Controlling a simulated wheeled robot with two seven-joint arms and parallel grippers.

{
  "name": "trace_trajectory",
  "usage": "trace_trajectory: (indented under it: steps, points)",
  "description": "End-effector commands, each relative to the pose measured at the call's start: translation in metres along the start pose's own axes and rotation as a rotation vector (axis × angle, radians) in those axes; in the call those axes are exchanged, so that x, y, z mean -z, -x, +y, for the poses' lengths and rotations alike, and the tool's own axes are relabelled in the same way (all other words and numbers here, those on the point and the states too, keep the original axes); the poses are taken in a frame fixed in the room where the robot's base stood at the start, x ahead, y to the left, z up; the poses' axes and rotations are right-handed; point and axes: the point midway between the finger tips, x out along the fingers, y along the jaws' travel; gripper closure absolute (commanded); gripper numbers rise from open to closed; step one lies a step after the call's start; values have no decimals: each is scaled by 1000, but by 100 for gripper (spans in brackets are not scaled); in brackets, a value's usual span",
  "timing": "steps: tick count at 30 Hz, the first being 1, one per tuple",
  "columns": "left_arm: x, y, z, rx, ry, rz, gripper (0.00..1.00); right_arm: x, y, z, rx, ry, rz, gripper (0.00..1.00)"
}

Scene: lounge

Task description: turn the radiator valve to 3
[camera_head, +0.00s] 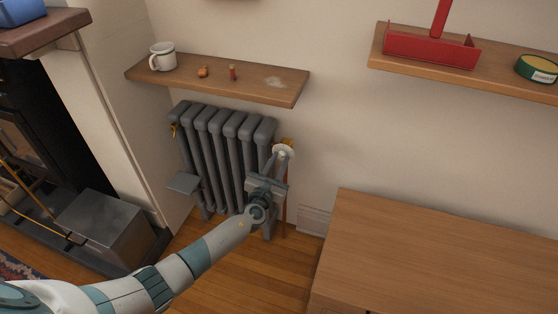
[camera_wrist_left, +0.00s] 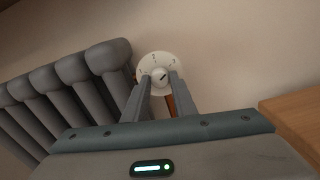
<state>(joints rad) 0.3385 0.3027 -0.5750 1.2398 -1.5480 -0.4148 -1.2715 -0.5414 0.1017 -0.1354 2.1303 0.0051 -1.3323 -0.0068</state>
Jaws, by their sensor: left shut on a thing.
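The radiator valve has a round white dial (camera_head: 284,151) at the upper right end of the grey radiator (camera_head: 214,150). In the left wrist view the dial (camera_wrist_left: 160,68) faces the camera, with small marks around its face and a dark pointer mark near its middle. The marks are too small to read. My left gripper (camera_head: 277,158) is at the dial. In the left wrist view its two fingers (camera_wrist_left: 159,84) are shut on the dial's central knob. My right gripper is not in view.
A wooden shelf (camera_head: 220,82) above the radiator holds a white mug (camera_head: 162,57) and two small items. A wooden cabinet (camera_head: 450,250) stands at the right. A metal box (camera_head: 105,228) is at the lower left. A second shelf (camera_head: 490,79) holds a red caddy (camera_head: 430,48).

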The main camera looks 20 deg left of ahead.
Motion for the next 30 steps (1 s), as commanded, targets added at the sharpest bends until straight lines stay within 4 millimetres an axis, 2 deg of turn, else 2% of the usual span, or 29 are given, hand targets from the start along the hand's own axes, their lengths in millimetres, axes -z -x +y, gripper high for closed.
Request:
trace_trajectory:
  steps: [17,18,20,30]
  points:
    - [3,2,-1,3,-50,5,98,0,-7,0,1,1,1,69]
    - [3,2,-1,4,-50,5,71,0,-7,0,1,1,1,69]
    - [3,1,-1,3,-50,5,57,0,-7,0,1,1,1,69]
    - [1,1,0,1,-49,2,57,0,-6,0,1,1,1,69]
